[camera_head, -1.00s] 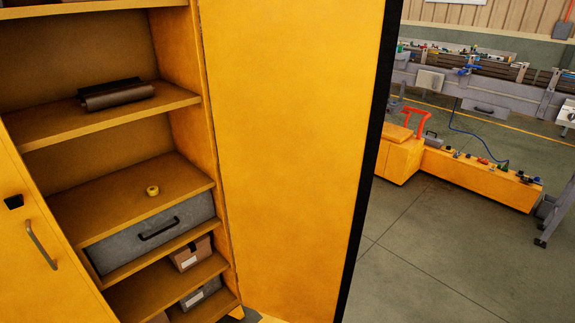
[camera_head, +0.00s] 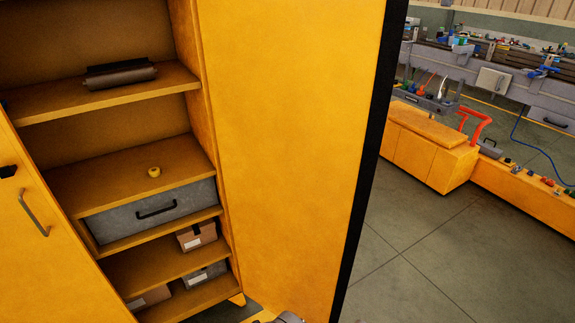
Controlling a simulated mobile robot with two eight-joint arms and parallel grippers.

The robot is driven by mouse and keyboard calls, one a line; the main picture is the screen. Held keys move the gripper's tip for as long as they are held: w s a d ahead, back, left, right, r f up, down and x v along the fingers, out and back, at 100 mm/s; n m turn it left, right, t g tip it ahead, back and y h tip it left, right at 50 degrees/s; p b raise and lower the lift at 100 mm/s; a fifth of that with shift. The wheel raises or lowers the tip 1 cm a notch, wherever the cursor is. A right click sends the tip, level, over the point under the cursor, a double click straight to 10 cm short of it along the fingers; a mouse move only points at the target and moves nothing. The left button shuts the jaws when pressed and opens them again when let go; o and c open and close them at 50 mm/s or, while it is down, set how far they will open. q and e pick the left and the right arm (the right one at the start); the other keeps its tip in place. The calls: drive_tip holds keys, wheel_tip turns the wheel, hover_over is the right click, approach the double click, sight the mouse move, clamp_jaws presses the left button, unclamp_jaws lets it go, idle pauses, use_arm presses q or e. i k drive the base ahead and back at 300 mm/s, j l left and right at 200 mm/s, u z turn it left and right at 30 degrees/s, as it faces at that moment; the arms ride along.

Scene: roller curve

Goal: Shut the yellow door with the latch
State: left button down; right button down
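The yellow door (camera_head: 290,140) of the tall cabinet stands wide open in the middle of the view. It is hinged at the right side of the cabinet opening, and its free edge is a dark vertical strip (camera_head: 368,160). No latch can be made out on the part of this door that shows. The other yellow door (camera_head: 60,270), at the left, has a grey bar handle (camera_head: 35,214) and a small black fitting (camera_head: 8,171). Neither gripper can be made out. A small grey rounded part, perhaps of my arm, shows at the bottom edge below the open door.
The cabinet shelves (camera_head: 110,180) hold a dark rolled object (camera_head: 120,74), a yellow tape roll (camera_head: 154,172), a grey drawer box (camera_head: 150,212) and small boxes (camera_head: 196,236). Right of the door is open grey floor (camera_head: 440,250), with a low yellow bench (camera_head: 425,150) and a conveyor line behind.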

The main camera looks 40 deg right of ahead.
sight(301, 92)
drive_tip(key=k+l+u, duration=0.1)
drive_tip(key=l, duration=0.3)
drive_tip(key=k+l+u, duration=0.15)
drive_tip(key=l, duration=0.25)
drive_tip(key=k+l+u, duration=0.1)
drive_tip(key=l, duration=0.35)
drive_tip(key=k+l+u, duration=0.15)
drive_tip(key=l, duration=0.2)
drive_tip(key=k+l+u, duration=0.1)
drive_tip(key=l, duration=0.3)
drive_tip(key=l+u, duration=0.15)
drive_tip(key=l, duration=0.35)
drive_tip(key=k+l+u, duration=0.15)
drive_tip(key=l, duration=0.35)
drive_tip(key=i+l, duration=0.1)
drive_tip(key=l, duration=0.4)
drive_tip(key=i+l+u, duration=0.15)
drive_tip(key=l, duration=0.4)
drive_tip(key=k+l+z, duration=0.1)
drive_tip(key=k+l, duration=0.2)
drive_tip(key=l, duration=0.15)
drive_tip(key=k+l, duration=0.25)
drive_tip(key=l, duration=0.2)
drive_tip(key=k+z, duration=0.05)
